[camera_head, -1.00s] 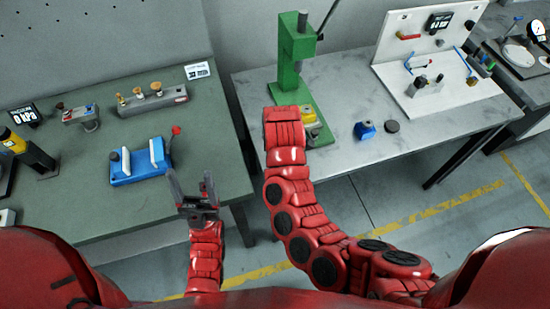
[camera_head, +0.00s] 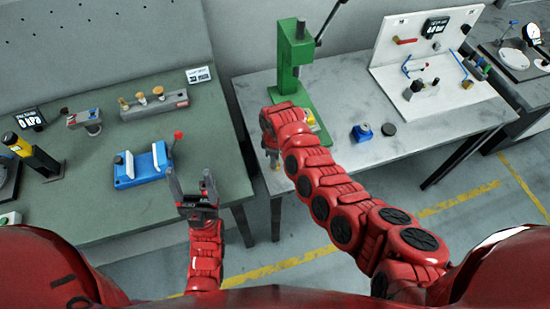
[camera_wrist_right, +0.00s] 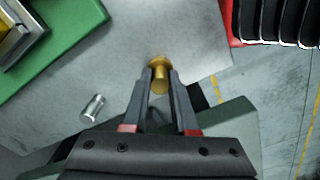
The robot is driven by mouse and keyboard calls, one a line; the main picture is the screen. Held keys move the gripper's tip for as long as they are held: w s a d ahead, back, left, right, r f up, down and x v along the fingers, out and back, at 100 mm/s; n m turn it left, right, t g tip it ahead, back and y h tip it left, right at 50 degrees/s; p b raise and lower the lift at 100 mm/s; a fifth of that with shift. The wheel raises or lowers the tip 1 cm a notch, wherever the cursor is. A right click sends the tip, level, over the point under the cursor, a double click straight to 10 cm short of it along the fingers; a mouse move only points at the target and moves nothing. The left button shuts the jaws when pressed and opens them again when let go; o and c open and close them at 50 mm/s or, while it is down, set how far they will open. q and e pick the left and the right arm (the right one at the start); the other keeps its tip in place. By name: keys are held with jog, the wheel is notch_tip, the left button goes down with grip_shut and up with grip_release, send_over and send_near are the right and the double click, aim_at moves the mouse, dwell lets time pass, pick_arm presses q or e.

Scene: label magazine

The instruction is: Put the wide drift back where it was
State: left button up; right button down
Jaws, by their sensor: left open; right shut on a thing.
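My right gripper (camera_wrist_right: 160,72) is shut on a brass-coloured drift (camera_wrist_right: 160,84) with a round flanged head, seen in the right wrist view. In the head view my right gripper (camera_head: 273,158) hangs at the left edge of the pale bench, mostly hidden by my arm. My left gripper (camera_head: 192,188) is open and empty, fingers up, by the front edge of the green-grey bench. A grey rack (camera_head: 172,101) on that bench holds several brass-headed pieces. I cannot tell from the head view which seat in it is free.
A green press (camera_head: 291,65) stands on the pale bench (camera_head: 350,90). A small silver cylinder (camera_wrist_right: 92,108) lies near the press base. A blue fixture (camera_head: 140,164) with a red-knobbed lever sits in front of the rack. A gap separates the two benches.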

jog(key=shift+f, duration=0.15)
jog(key=shift+f, duration=0.1)
jog(key=c, duration=0.7)
grip_release()
